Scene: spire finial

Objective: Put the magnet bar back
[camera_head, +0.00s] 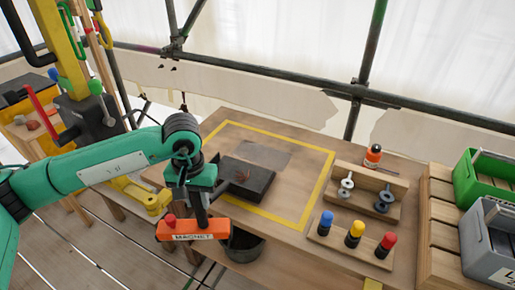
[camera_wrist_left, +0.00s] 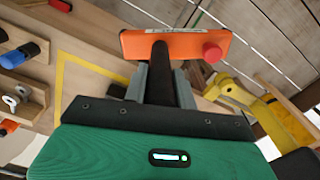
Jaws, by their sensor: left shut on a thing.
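The magnet bar (camera_head: 194,230) is an orange bar labelled MAGNET with a red knob at one end and a dark upright handle. My left gripper (camera_head: 196,190) is shut on that handle and holds the bar at the table's front edge, above a dark bucket. In the left wrist view the orange bar (camera_wrist_left: 180,45) sits beyond the fingertips (camera_wrist_left: 160,85), with the dark handle between them. My right gripper does not show in either view.
A dark block (camera_head: 246,177) lies inside the yellow-taped square on the wooden table (camera_head: 290,225). A bucket (camera_head: 243,246) hangs below the front edge. Wooden racks (camera_head: 352,246) with coloured knobs stand right. Green (camera_head: 485,178) and grey (camera_head: 490,240) bins are at far right.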

